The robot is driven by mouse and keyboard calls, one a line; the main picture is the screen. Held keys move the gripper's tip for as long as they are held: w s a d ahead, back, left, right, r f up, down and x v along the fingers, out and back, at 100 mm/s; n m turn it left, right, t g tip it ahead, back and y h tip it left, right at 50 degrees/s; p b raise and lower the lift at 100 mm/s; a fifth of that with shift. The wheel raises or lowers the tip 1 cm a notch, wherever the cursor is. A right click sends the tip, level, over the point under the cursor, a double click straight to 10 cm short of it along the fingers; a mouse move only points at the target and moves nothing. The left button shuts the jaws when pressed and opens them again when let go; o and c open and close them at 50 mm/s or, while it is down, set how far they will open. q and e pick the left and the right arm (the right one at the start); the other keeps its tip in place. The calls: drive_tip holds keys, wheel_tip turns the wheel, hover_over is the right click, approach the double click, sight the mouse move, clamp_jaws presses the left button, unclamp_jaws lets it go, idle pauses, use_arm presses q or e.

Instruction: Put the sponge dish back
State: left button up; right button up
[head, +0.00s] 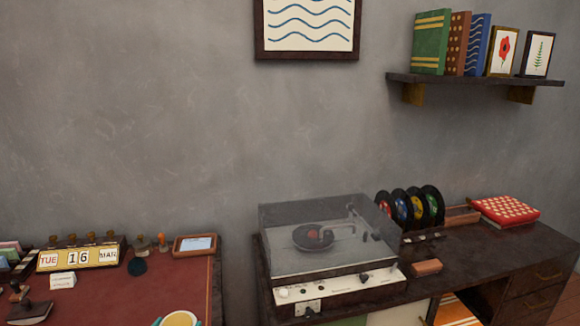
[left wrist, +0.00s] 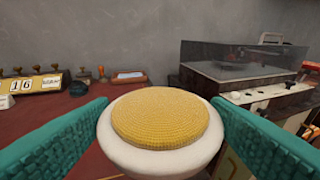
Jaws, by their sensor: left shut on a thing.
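The sponge dish (left wrist: 118,152) is a round white dish with a yellow, fine-textured sponge (left wrist: 160,117) in it. My left gripper (left wrist: 160,135) has its two teal fingers on either side of the dish and is shut on it. The dish looks about level in the left wrist view. In the head view the dish's yellow sponge (head: 180,319) shows at the bottom edge, with a bit of teal finger on each side; the rest is cut off. My right gripper is in neither view.
The red desk top (head: 150,285) has a date block calendar (head: 80,258), stamps (head: 162,242) and a framed tray (head: 195,245) along its back. A record player (head: 330,245) stands on the dark sideboard to the right. The desk's middle is clear.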

use_arm(q)
drive_tip(key=s+d+r+p, duration=0.2)
drive_tip(key=s+d+r, duration=0.3)
drive_tip(key=s+r, duration=0.15)
drive_tip(key=s+f, duration=0.3)
drive_tip(key=s, duration=0.5)
drive_tip(key=shift+s+a+n+y, duration=0.2)
drive_tip(key=shift+n+y, duration=0.1)
drive_tip(key=shift+y, duration=0.1)
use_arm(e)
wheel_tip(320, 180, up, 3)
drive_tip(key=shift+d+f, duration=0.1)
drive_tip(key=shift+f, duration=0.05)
use_arm(q)
drive_tip(key=shift+f, duration=0.15)
